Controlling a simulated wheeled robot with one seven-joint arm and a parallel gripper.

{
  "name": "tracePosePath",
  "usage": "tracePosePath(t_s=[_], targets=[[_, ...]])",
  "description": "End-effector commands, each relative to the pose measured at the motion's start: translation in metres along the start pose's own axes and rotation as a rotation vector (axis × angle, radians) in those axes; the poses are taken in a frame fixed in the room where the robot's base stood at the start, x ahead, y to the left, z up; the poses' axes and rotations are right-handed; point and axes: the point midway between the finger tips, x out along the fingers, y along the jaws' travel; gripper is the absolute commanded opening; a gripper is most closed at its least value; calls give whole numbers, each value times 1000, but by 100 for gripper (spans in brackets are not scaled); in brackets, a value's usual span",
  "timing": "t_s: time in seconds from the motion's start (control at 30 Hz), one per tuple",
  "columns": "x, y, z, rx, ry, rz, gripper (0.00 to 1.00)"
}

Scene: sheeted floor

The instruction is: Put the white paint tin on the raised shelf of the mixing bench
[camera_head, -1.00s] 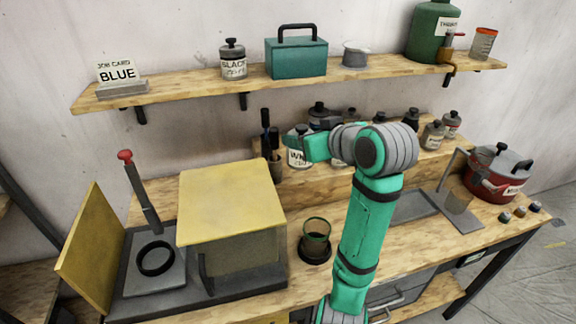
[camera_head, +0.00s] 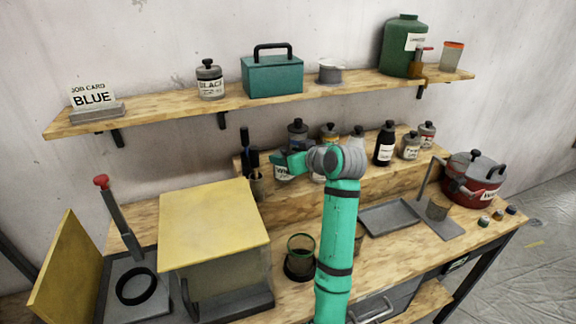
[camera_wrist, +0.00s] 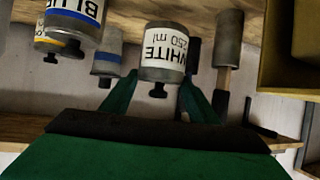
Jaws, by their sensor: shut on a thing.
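The white paint tin (camera_wrist: 168,50), labelled WHITE 250 ml, sits between the fingers of my gripper (camera_wrist: 170,98) in the wrist view, which looks upside down. My gripper is shut on it. In the head view the tin (camera_head: 283,173) is partly hidden by my gripper (camera_head: 290,163). The tin is upright at the left end of the raised shelf (camera_head: 290,204) of the mixing bench. I cannot tell whether its base touches the wood.
A brush holder (camera_head: 256,184) stands just left of the tin. A blue-labelled tin (camera_wrist: 75,22) and other tins are close by on the shelf. A black bottle (camera_head: 385,145) stands further right. A wall shelf (camera_head: 180,106) runs above. A yellow-topped box (camera_head: 213,228) stands front left.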

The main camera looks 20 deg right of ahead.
Motion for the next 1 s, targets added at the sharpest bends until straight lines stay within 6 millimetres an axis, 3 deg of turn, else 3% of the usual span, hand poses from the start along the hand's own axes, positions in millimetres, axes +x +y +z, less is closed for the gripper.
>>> tracePosePath(t_s=[0.3,0.7,0.73,0.8,1.0], targets=[[20,4,31,1,0,0,5],[22,4,34,0,1,0,5],[22,4,35,0,-1,0,59],[22,4,35,0,-1,0,73],[22,4,35,0,-1,0,73]])
